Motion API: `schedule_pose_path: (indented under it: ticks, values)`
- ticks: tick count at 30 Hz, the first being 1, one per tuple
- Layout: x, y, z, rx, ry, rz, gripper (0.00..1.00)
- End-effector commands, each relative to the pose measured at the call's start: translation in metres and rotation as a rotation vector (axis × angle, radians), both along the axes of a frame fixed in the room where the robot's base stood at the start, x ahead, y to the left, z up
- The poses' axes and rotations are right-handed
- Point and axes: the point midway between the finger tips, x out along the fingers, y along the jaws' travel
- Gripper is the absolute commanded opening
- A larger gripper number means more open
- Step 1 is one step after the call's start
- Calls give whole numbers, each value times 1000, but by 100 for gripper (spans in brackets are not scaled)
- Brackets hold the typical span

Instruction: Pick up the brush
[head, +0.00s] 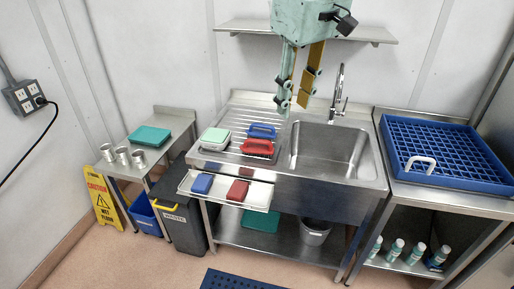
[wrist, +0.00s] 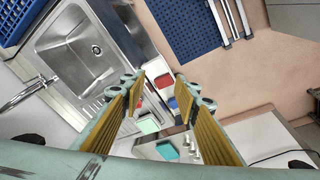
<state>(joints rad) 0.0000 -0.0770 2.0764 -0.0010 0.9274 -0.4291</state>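A blue block with a loop handle (head: 262,131) and a red one (head: 257,147) lie on the ribbed drainboard left of the sink; they look like scrubbing brushes. A pale green-and-white block (head: 215,136) lies left of them. A blue pad (head: 202,183) and a red pad (head: 238,190) lie on the tray in front (head: 262,196). My gripper (head: 296,98) hangs above the back of the sink area, open and empty. The wrist view also shows it open (wrist: 160,82), with small blue, red and pale green blocks far beyond the fingers.
The sink basin (head: 330,152) has a tall tap (head: 338,92) close to my gripper's right. A wall shelf (head: 245,27) is behind the arm. A blue rack (head: 440,145) with a white handle (head: 420,164) stands at right; metal cups (head: 122,155) stand at left.

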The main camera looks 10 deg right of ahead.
Motion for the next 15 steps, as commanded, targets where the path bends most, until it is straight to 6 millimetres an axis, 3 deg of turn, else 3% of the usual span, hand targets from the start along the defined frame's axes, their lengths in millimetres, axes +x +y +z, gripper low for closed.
schedule_pose_path:
  ticks: [15]
  values:
    - [104, 0, -18, -30, 48, 153, 29]
